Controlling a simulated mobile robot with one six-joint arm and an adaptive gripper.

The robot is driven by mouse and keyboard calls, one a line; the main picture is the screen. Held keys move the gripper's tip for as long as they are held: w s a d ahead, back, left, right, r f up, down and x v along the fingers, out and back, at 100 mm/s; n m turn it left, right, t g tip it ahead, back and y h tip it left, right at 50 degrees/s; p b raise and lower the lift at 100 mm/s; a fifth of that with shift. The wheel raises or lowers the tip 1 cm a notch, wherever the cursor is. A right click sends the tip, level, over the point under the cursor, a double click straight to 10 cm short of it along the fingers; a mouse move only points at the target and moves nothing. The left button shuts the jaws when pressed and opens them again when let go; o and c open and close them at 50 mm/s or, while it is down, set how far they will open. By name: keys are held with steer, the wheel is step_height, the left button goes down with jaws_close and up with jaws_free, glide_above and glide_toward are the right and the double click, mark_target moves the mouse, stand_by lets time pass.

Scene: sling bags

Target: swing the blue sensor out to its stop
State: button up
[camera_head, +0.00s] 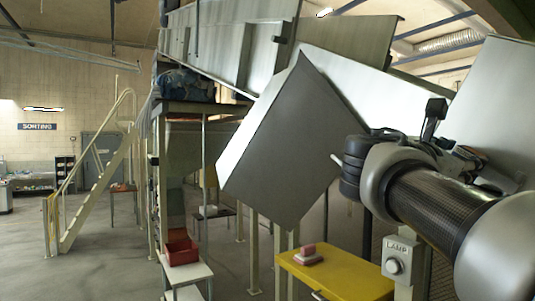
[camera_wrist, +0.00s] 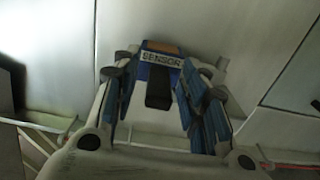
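The sensor (camera_wrist: 162,60) is a small blue box with a "SENSOR" label, an orange-brown top and a black part (camera_wrist: 158,95) hanging toward me. It sits against a pale metal panel in the wrist view. My gripper (camera_wrist: 159,72) has its blue-padded fingers apart, one on each side of the sensor. The right finger reaches the edge of the label. I cannot tell whether either finger touches it. In the head view my arm covers this area, and I cannot make out the sensor or the fingertips clearly.
Large metal chute panels (camera_head: 285,140) hang left of my arm. Below are a yellow table (camera_head: 350,277) with a pink block (camera_head: 309,255), and a grey box labelled LAMP (camera_head: 397,253). A red bin (camera_head: 181,250) stands on a white stand at left. Open floor lies at far left.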

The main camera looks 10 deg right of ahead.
steer(key=shift+w+d, duration=0.15)
steer(key=shift+d, duration=0.15)
steer(key=shift+c, duration=0.4)
jaws_close()
